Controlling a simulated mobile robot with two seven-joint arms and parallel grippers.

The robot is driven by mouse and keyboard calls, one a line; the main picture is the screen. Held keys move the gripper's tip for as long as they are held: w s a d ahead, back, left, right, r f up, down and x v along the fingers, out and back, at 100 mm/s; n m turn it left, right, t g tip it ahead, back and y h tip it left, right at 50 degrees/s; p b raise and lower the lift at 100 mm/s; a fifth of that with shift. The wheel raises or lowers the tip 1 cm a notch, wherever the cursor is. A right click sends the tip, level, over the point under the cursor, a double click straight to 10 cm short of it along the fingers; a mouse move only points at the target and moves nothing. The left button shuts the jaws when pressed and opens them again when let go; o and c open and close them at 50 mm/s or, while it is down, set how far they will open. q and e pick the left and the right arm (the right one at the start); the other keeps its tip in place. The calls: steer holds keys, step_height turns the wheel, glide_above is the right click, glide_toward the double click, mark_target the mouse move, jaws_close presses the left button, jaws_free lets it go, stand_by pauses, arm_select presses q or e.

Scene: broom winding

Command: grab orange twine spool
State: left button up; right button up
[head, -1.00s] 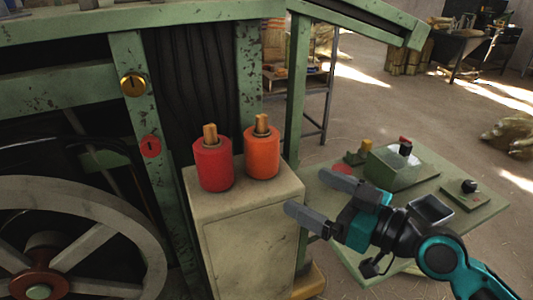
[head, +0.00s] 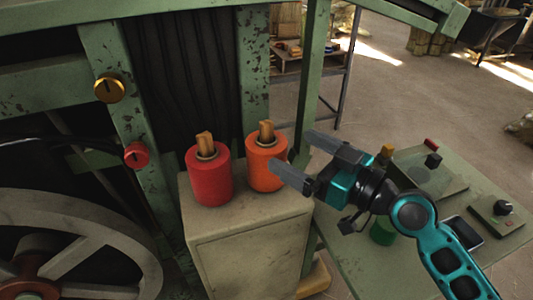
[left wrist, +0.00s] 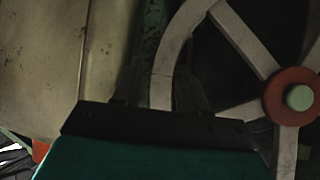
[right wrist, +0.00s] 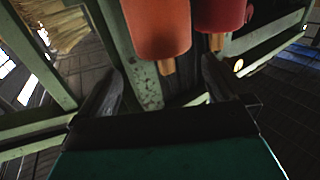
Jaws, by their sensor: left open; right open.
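The orange twine spool (head: 265,164) stands upright on top of a pale cabinet, with a wooden core sticking up. My right gripper (head: 291,156) is open, its fingers pointing left toward the spool's right side. One fingertip overlaps the spool's lower right edge in the head view; I cannot tell whether they touch. In the right wrist view the orange spool (right wrist: 158,27) is ahead of the open fingers, left of centre and not between them. My left gripper (left wrist: 160,85) shows only in the left wrist view, dark, open and empty, facing the spoked wheel.
A red spool (head: 209,176) stands close left of the orange one on the cabinet (head: 250,245). Green machine posts (head: 254,70) rise behind. A large spoked wheel (head: 75,225) is at left. A green control table (head: 470,190) lies below my right arm.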

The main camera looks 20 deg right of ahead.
mark_target(275, 144)
steer(key=shift+a+f+p+x, duration=0.15)
steer(key=shift+p+x, duration=0.2)
steer(key=shift+x, duration=1.5)
steer(key=shift+a+f+p+x, duration=0.1)
steer(key=shift+p+x, duration=0.2)
steer(key=shift+x, duration=1.6)
steer(key=shift+s, duration=0.2)
steer(key=shift+c, duration=0.3)
steer(key=c, duration=1.1)
steer(key=shift+r, duration=0.1)
